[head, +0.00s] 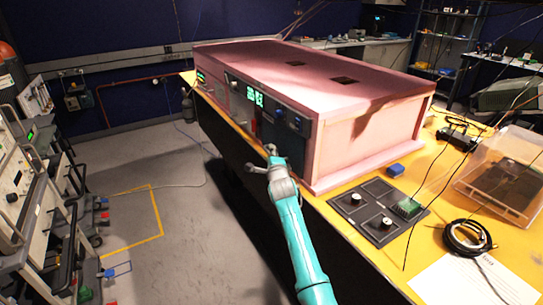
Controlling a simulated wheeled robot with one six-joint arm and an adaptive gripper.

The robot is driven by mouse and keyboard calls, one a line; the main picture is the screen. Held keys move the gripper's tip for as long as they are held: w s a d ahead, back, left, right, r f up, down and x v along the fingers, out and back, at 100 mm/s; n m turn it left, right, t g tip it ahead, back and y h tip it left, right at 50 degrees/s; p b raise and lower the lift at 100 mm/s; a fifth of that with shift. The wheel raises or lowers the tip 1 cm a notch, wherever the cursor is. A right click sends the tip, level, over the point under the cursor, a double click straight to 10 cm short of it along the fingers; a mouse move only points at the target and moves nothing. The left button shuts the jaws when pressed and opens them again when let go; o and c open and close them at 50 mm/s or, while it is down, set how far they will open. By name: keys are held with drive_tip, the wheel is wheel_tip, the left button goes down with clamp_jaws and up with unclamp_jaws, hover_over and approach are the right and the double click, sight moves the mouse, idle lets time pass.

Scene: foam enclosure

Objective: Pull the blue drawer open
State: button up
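A long pink foam enclosure (385,135) stands on the yellow bench, with a dark front face full of panels and displays. A dark blue-grey panel (290,145) sits at the near right end of that face, with small blue parts above it. I cannot tell for sure whether it is the blue drawer, and no part of it visibly stands out. My gripper (260,158), grey at the end of my teal arm, is in front of the panel's lower left edge. Its fingers are spread and hold nothing visible. I cannot tell whether it touches the face.
The yellow bench top (470,150) carries a black plate with knobs (375,213), a small blue block (396,170), a cable coil (466,237) and a clear bin (515,180). Grey floor (170,190) is open left of the bench. An equipment rack (35,190) stands far left.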

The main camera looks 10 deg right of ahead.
drive_tip(key=shift+w, duration=0.15)
clamp_jaws()
